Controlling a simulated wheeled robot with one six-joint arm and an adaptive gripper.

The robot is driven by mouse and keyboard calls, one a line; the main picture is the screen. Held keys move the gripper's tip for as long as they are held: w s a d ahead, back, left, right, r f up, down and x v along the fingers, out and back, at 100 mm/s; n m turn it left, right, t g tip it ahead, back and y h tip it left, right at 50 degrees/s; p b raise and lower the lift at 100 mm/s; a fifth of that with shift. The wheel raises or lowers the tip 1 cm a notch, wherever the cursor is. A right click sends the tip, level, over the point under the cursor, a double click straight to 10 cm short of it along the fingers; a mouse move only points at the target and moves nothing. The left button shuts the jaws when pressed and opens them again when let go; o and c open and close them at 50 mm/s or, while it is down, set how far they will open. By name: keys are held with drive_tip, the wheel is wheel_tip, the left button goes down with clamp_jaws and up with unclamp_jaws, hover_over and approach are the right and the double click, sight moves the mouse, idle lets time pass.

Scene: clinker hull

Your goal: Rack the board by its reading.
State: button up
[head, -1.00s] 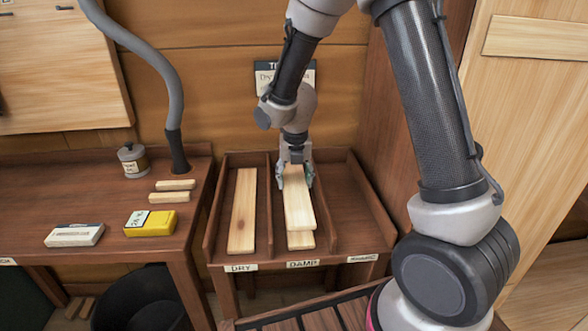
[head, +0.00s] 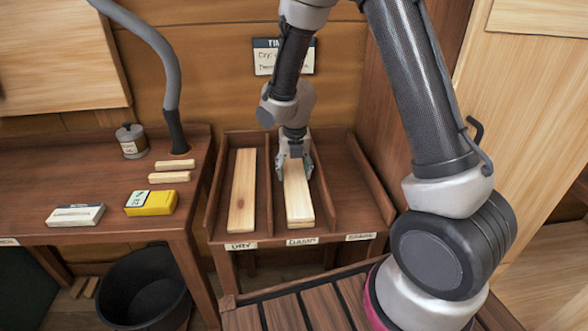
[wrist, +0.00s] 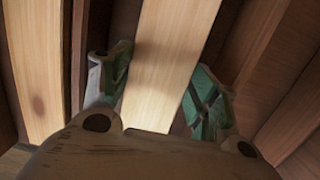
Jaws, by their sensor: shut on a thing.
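In the wrist view the held board (wrist: 168,60) runs between the green-padded fingers (wrist: 160,95). The rack (head: 352,205) has three compartments, labelled DRY (head: 240,246), DAMP (head: 302,241) and a third label (head: 361,237) too blurred to read. One board (head: 242,192) lies in the DRY compartment. The right compartment is empty.
On the bench at left are a yellow meter (head: 150,203), a white-and-blue box (head: 75,215), two short wood strips (head: 169,178) and a small can (head: 131,141). A black bucket (head: 145,290) stands below. A partly hidden sign (head: 300,57) hangs behind the arm.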

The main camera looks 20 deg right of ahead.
drive_tip(key=shift+f, duration=0.3)
drive_tip(key=o, duration=1.2)
